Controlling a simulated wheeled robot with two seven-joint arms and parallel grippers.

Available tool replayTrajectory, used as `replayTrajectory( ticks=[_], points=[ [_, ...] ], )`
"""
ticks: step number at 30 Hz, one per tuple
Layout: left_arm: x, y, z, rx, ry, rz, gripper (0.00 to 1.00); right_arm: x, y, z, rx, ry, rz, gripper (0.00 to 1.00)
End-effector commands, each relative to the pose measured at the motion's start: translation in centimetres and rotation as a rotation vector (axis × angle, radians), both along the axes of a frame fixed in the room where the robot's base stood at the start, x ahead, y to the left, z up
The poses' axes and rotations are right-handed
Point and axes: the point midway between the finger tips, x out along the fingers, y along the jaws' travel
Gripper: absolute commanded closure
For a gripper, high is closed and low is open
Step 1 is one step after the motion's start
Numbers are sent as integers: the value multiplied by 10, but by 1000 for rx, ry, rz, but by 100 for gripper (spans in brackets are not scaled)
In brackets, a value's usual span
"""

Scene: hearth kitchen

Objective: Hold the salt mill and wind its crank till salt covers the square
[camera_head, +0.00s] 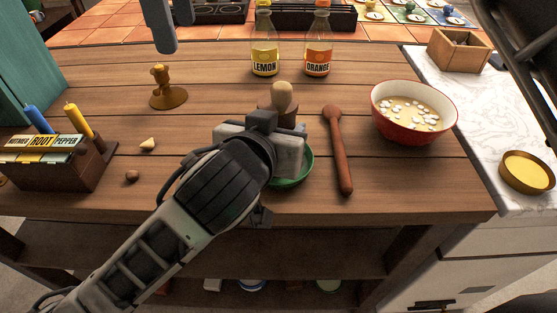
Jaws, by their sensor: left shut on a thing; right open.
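My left gripper (262,140) reaches in from the lower left and is shut on a brown wooden thing with a pale rounded knob (283,96), which looks like the salt mill. The gripper hides most of it, and I cannot make out a crank. A green dish (304,171) shows partly below and behind the gripper. No square is visible; the gripper may hide it.
A wooden spoon (339,150) and a red bowl (414,132) of soup stand to the right. Lemon (264,50) and orange (318,50) bottles stand behind. A spice box (54,165) is at left. Bare wood lies between stand and mill.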

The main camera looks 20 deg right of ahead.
Motion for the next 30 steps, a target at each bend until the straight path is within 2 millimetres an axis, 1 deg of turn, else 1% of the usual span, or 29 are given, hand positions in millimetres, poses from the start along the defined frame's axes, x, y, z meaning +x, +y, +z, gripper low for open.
replayTrajectory(
  ticks=[7,10,13,18,23,24,30],
  points=[
    [0,0,-2,2,6,0,77,0,0,2,0,-1,0,45],
    [0,0,-2,2,6,0,77,0,0,10,1,-3,-1,45],
    [0,0,-2,2,6,0,77,0,0,27,2,-4,-2,45],
    [0,0,-2,2,6,0,77,0,0,66,-2,-8,-5,45],
    [0,0,-2,2,6,0,77,-1,0,98,-1,-8,-5,45],
    [0,0,-2,2,6,0,77,0,0,102,-2,-7,-5,45],
    [0,0,-2,2,6,0,77,0,0,117,-2,-2,-1,45]
  ],
)
